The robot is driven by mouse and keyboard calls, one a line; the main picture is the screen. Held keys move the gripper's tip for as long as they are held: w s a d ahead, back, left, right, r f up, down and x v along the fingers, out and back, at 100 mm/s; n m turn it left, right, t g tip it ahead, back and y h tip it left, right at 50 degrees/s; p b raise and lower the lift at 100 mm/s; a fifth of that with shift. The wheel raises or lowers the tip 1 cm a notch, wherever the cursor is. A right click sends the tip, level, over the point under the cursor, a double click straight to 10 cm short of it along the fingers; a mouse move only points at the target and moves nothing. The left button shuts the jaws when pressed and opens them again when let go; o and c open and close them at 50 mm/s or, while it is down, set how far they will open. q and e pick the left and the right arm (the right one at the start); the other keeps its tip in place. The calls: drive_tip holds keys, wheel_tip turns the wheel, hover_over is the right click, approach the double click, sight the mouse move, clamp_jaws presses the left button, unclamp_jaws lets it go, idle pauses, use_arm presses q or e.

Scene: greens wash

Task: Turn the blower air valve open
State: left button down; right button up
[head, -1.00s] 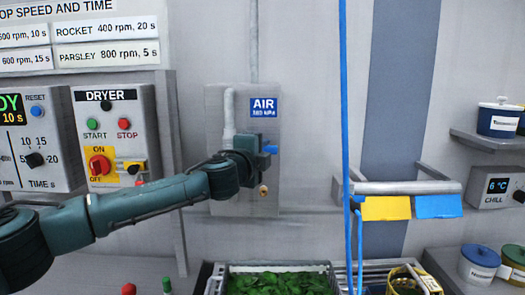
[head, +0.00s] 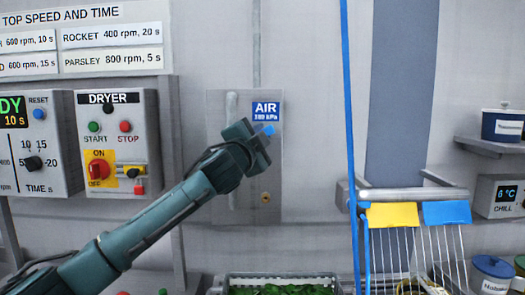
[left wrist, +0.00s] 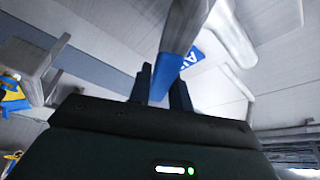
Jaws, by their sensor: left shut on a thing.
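The blue air valve handle (head: 269,130) shows at the end of my left gripper, just below the blue AIR sign (head: 266,110) on the grey wall panel. My left gripper (head: 262,136) is shut on this handle, with its arm reaching up from the lower left. In the left wrist view the blue handle (left wrist: 164,78) sits between the two dark fingers (left wrist: 160,84), and a grey pipe (left wrist: 186,25) runs up from it. The valve body and part of the pipe (head: 231,104) are hidden behind my gripper in the head view. My right gripper is not in view.
The dryer box (head: 118,143) with its red knob is left of the panel. A blue hose (head: 350,150) hangs at the right, by a rack with yellow (head: 393,215) and blue (head: 446,213) tags. A crate of greens (head: 283,289) stands below the panel.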

use_arm(q)
drive_tip(key=shift+a+r+n+b, duration=0.25)
drive_tip(key=shift+r+n+b, duration=0.1)
drive_tip(key=shift+n, duration=0.35)
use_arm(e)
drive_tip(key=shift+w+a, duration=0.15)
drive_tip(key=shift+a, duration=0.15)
use_arm(q)
drive_tip(key=c, duration=1.3)
unclamp_jaws()
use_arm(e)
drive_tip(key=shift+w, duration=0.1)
use_arm(q)
drive_tip(key=shift+s, duration=0.1)
drive_tip(key=shift+s+a+f, duration=0.1)
drive_tip(key=shift+s, duration=0.15)
drive_tip(key=b+v, duration=0.3)
drive_tip(key=v, duration=0.9)
drive_tip(key=shift+s+f, duration=0.2)
drive_tip(key=shift+s, duration=0.05)
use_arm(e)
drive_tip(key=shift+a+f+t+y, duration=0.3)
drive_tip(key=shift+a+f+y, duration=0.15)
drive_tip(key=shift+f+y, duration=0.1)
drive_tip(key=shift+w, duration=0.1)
